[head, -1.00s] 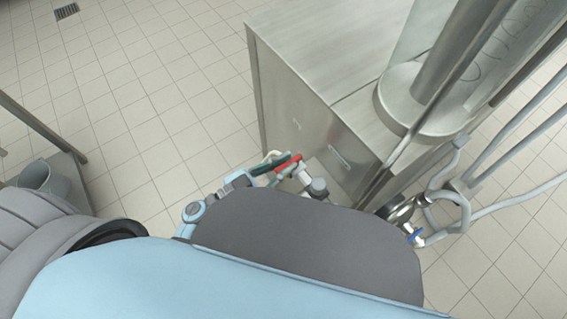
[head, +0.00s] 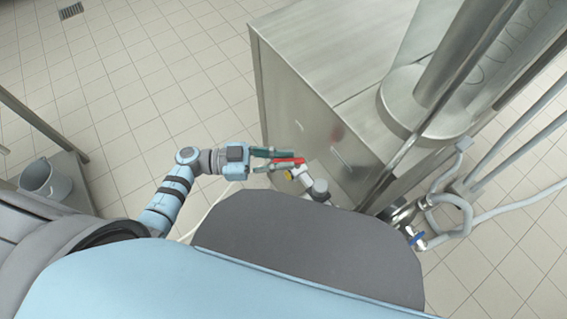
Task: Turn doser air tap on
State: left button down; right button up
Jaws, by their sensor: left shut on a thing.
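The air tap with a red lever handle (head: 297,160) sticks out from the near side of the steel cabinet, with its pale body (head: 303,178) below the handle. My left gripper (head: 284,161) reaches in from the left and is shut on the red handle, one dark green finger on each side of it. The handle lies nearly level in the picture. My own dark grey body part hides the lower end of the tap's piping. My right gripper is not in view.
The steel cabinet (head: 285,100) stands just beyond the tap. A second valve with a blue handle (head: 417,238) and grey hoses is at the right. A grey bucket (head: 45,180) stands at the left. The tiled floor left of the cabinet is clear.

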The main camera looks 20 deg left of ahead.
pick_arm(q)
jog(key=m+g+b, duration=0.1)
jog(key=g+b, duration=0.1)
jog(key=w+m+g+b, duration=0.1)
jog(key=m+g+b, duration=0.1)
jog(key=g+b, duration=0.1)
jog(key=m+g+b, duration=0.2)
jog(key=g+b, duration=0.1)
jog(key=shift+w+a+f+h, duration=0.1)
jog(key=shift+w+f+h, duration=0.2)
jog(key=shift+w+f, duration=0.1)
jog(key=m+g+b, duration=0.1)
jog(key=g+b, duration=0.1)
jog(key=b, duration=0.1)
jog(key=shift+w+r+m, duration=0.1)
jog(key=shift+w+m, duration=0.05)
jog(key=shift+m, duration=0.15)
jog(key=shift+r+m+g+b, duration=0.2)
jog(key=shift+m+g+b, duration=0.15)
jog(key=shift+g, duration=0.25)
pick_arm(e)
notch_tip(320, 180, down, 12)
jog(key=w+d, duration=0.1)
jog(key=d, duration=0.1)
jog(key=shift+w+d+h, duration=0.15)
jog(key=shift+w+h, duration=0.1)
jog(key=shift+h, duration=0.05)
